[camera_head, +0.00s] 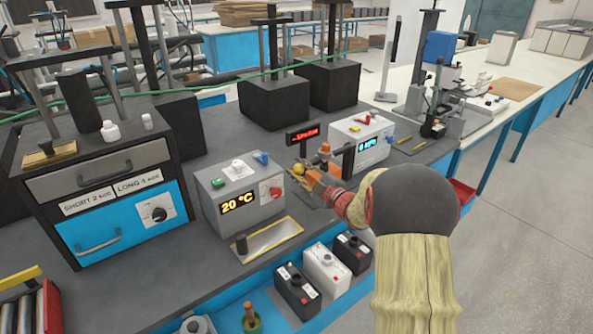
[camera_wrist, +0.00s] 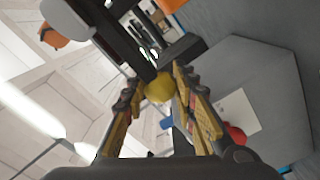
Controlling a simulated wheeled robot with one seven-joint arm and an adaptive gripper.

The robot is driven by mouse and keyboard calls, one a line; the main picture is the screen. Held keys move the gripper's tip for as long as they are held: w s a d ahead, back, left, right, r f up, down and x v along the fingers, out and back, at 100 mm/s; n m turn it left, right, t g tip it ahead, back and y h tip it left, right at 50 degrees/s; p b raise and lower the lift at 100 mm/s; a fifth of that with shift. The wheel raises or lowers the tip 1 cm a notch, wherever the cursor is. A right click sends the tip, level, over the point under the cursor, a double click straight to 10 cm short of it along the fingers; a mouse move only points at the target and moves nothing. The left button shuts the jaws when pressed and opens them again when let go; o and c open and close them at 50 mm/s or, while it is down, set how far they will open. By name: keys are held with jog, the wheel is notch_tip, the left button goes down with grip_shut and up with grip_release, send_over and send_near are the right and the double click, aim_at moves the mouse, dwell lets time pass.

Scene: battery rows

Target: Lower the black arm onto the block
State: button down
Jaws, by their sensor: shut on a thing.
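My gripper (camera_head: 305,175) reaches left over the dark bench in the head view. In the wrist view its two yellow pads (camera_wrist: 166,95) are closed around a yellow ball knob (camera_wrist: 158,88). The knob sits at the end of a black arm (camera_wrist: 125,43), which runs up and left in that view. The knob also shows in the head view (camera_head: 298,168), at my fingertips beside a small stand with an orange part (camera_head: 325,148). I cannot make out the block for certain, or whether the black arm touches it.
A grey box reading 20 °C (camera_head: 240,194) stands left of my gripper. A white box with a blue display (camera_head: 362,138) stands behind it. A yellow-edged tray (camera_head: 268,240) lies in front, with several batteries (camera_head: 325,268) below the bench edge. A red-lit sign (camera_head: 302,135) stands close behind.

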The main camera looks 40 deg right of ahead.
jog(key=shift+a+f, duration=0.2)
jog(key=shift+f, duration=0.3)
jog(key=c, duration=1.5)
grip_release()
jog(key=shift+r, duration=0.1)
jog(key=shift+o, duration=0.2)
jog(key=shift+r, duration=0.1)
jog(key=shift+s+d, duration=0.1)
jog(key=shift+s+r, duration=0.1)
jog(key=shift+s, duration=0.2)
jog(key=s, duration=1.1)
jog(key=shift+d, duration=0.15)
